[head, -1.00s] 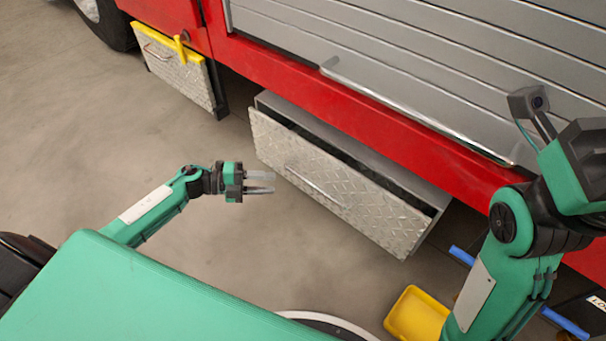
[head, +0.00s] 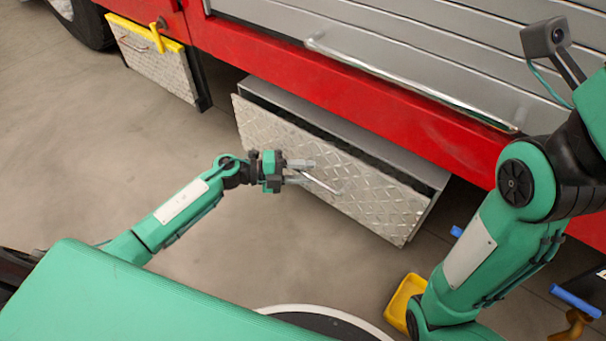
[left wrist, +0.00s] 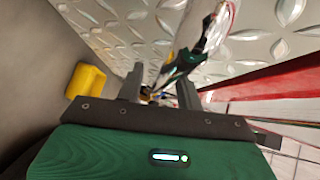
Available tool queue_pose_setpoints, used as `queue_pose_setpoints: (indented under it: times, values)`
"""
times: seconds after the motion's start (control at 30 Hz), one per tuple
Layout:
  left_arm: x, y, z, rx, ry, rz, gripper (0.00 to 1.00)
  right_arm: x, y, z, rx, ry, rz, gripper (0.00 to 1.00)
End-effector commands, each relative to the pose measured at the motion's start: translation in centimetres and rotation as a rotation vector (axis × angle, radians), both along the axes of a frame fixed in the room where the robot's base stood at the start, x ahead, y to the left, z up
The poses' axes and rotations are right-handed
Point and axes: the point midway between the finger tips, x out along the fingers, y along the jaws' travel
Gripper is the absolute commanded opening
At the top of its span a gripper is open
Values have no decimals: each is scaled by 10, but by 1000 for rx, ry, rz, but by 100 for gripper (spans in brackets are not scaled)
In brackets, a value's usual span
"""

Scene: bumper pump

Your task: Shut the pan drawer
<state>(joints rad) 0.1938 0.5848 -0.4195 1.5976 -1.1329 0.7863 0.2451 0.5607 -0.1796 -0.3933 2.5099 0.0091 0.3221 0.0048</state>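The pan drawer (head: 320,170), with a silver diamond-plate front, sits low under the red truck body. It stands open, its grey side and dark inside showing above the front. Its bar handle (head: 323,185) is on the front. My left gripper (head: 302,171) is at the handle's left end with its fingers apart. In the left wrist view, the shiny handle (left wrist: 208,35) rises just beyond the fingers of my left gripper (left wrist: 158,92); I cannot tell whether they touch it. My right arm comes in at the right, with its gripper out of view.
A yellow-topped diamond-plate box (head: 155,60) hangs at the far left. A yellow bin (head: 400,300) stands on the floor beside my right arm, with blue-ended items (head: 575,302) further right. A long rail (head: 410,82) runs along the grey shutter. The floor left of the drawer is clear.

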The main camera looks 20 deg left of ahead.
Motion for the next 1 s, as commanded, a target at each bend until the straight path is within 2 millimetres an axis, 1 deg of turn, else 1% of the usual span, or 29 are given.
queue_pose_setpoints:
  times: [0.27,0.37,0.4,0.47,0.7,0.77,0.9,1.0]
  values:
    - [1,-1,0,0,1,0,36,0,0,0,0,-1,0,36]
    - [0,-1,0,0,1,0,18,0,0,0,0,-1,0,36]
    - [1,-1,0,0,1,0,11,0,0,0,0,-1,0,36]
    - [1,-1,0,0,1,0,0,0,0,0,0,-1,0,36]
    - [3,-2,0,0,1,0,0,0,0,0,0,-1,0,36]
    - [9,-3,0,0,1,1,0,0,0,1,0,-1,1,36]
    - [27,-10,1,-1,1,2,0,0,0,3,0,-1,1,36]
    - [38,-13,0,0,2,3,0,0,0,4,1,-1,1,36]
